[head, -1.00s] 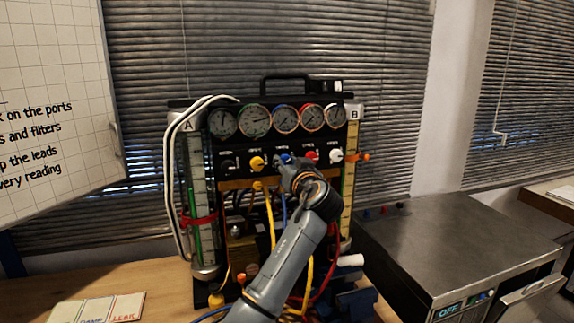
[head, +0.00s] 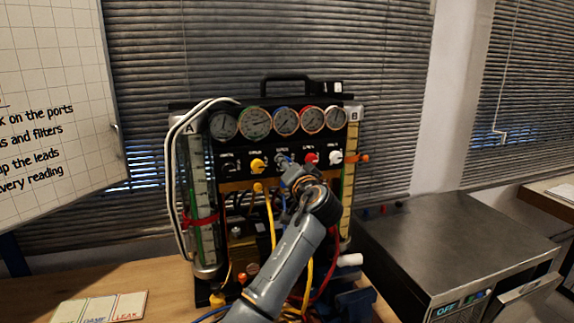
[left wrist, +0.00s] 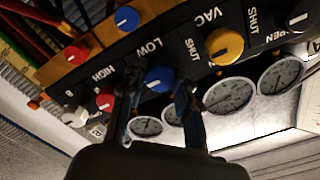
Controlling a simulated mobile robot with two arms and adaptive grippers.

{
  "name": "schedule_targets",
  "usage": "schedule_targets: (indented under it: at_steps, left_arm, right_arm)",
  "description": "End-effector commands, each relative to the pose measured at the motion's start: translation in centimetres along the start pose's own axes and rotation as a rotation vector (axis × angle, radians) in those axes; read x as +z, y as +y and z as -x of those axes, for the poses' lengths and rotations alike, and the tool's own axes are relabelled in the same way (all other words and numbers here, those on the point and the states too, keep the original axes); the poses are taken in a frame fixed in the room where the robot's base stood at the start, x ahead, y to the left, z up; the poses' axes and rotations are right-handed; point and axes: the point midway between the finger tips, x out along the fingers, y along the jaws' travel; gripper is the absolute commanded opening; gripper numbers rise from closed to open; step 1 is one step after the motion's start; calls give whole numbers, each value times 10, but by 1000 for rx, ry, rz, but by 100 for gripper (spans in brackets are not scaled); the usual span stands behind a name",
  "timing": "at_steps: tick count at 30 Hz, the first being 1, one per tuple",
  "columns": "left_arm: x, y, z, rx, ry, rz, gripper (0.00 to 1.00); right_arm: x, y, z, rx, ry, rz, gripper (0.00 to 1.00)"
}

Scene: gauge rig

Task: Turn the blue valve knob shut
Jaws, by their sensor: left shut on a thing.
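The blue valve knob (left wrist: 159,79) sits on the black panel of the gauge rig, between the red knob (left wrist: 105,99) and the yellow knob (left wrist: 224,45). In the left wrist view the two fingers of my left gripper (left wrist: 157,80) stand on either side of it, shut on it. A pale mark shows on its face. In the head view my left gripper (head: 288,168) reaches the middle of the panel and mostly hides the blue knob. My right gripper is in neither view.
A white knob (head: 336,157) and a row of round gauges (head: 286,120) are close by. Yellow hoses (head: 270,220) and other leads hang below the panel. A blue fitting (left wrist: 126,18) sits on the strip beside it. A metal-topped cabinet (head: 440,250) stands at the right.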

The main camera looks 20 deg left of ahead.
Motion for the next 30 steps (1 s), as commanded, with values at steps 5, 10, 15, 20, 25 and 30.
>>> schedule_targets:
  at_steps: [5,10,15,20,25,30]
  left_arm:
    - [1,1,0,1,0,-10,0]
    - [1,1,0,1,0,-10,0]
    - [0,1,0,1,0,-9,48]
    - [0,1,0,1,0,-8,54]
    - [0,0,1,1,0,-7,54]
    - [0,2,14,2,2,-6,54]
  right_arm:
    - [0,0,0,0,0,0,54]
    - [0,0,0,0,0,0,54]
    - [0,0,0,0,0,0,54]
    - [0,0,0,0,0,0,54]
    - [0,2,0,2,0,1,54]
    - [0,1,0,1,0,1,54]
